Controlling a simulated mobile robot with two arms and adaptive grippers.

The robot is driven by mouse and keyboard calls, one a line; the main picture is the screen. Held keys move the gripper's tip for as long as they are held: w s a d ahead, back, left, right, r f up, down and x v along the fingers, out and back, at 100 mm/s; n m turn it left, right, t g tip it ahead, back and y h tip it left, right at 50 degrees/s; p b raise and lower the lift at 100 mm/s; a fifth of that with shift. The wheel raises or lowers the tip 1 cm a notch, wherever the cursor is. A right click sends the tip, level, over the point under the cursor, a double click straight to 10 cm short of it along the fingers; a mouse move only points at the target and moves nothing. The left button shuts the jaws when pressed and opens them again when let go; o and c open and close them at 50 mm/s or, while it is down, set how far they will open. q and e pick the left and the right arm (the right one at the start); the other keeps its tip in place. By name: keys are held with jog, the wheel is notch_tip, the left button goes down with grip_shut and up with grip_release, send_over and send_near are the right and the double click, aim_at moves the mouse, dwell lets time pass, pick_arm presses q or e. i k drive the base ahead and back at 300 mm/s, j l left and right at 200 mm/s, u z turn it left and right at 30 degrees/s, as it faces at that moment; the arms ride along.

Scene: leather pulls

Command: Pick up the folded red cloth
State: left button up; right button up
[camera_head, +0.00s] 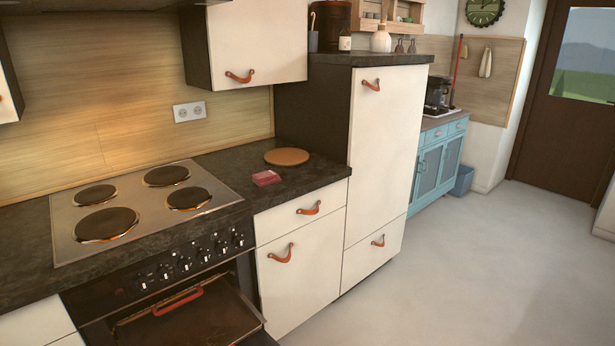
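The folded red cloth (266,178) is a small, flat, pinkish-red bundle. It lies on the dark countertop (318,174), to the right of the stove top and just in front of a round brown board. Nothing covers it. Neither of my grippers shows in the head view.
The stove top (66,239) with round hotplates is left of the cloth. A round brown board (287,157) lies behind it. The oven door (205,318) below the stove hangs open. A tall white cabinet (384,150) stands to the right. The floor (470,270) on the right is clear.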

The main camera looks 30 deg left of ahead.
aim_at(268, 177)
jog(key=i+l+z, duration=0.15)
jog(key=i+l, duration=0.15)
jog(key=i, duration=0.15)
jog(key=i+l+z, duration=0.15)
jog(key=i+l, duration=0.15)
jog(key=i, duration=0.15)
jog(key=i+l+z, duration=0.15)
jog(key=i, duration=0.3)
